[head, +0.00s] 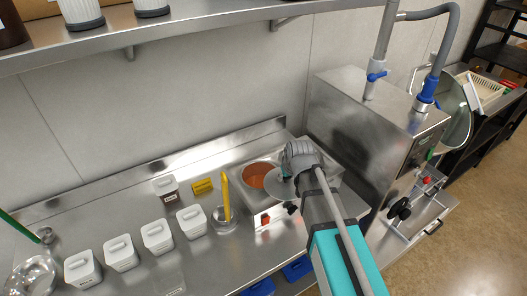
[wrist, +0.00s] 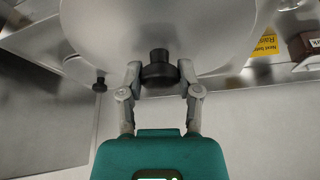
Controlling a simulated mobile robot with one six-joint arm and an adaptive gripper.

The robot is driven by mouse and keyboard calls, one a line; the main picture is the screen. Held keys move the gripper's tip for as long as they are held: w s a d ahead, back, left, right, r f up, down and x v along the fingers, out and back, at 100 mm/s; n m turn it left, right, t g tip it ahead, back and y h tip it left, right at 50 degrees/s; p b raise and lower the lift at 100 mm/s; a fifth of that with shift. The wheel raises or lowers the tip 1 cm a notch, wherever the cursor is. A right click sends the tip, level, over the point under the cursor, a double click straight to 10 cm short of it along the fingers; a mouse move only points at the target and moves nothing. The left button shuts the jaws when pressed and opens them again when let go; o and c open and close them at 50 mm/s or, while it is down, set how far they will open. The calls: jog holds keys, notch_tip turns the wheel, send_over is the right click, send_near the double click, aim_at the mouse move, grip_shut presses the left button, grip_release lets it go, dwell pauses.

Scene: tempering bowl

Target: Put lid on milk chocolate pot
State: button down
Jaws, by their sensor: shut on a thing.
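The milk chocolate pot (head: 259,172) is a round opening in a steel unit at the back of the counter, with brown chocolate showing inside. The lid (head: 279,188) is a grey metal disc, tilted and in front of the pot's right side in the head view. It fills the top of the wrist view (wrist: 160,28). My gripper (head: 292,160) is at the pot's right. In the wrist view my gripper (wrist: 160,74) is shut on the lid's black knob (wrist: 159,70). The pot's right part is hidden behind the lid and gripper.
Several white lidded tubs (head: 121,253) stand left on the counter. A yellow spatula (head: 226,194) stands upright just left of the pot, near a yellow sign (head: 202,186). A tall steel machine (head: 360,125) stands at the right. A shelf (head: 140,35) runs above.

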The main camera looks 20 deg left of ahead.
jog(key=shift+w, duration=0.1)
jog(key=shift+w+a+r, duration=0.1)
jog(key=shift+w+a, duration=0.1)
jog(key=w+a+n+p, duration=0.1)
jog(key=w+a, duration=0.2)
jog(key=a, duration=0.3)
jog(key=w+a+r+n, duration=0.1)
jog(key=w+a, duration=0.2)
jog(key=a, duration=0.2)
jog(key=shift+a+r+n+g+y+p, duration=0.3)
jog(key=shift+a+g+y+p, duration=0.05)
jog(key=shift+g+y, duration=0.05)
jog(key=shift+f, duration=0.2)
notch_tip(320, 180, down, 6)
jog(key=b, duration=0.6)
jog(key=shift+f+b, duration=0.2)
jog(key=shift+b, duration=0.2)
jog(key=shift+f+b, duration=0.35)
jog(key=shift+f, duration=0.05)
jog(key=shift+c, duration=1)
grip_release()
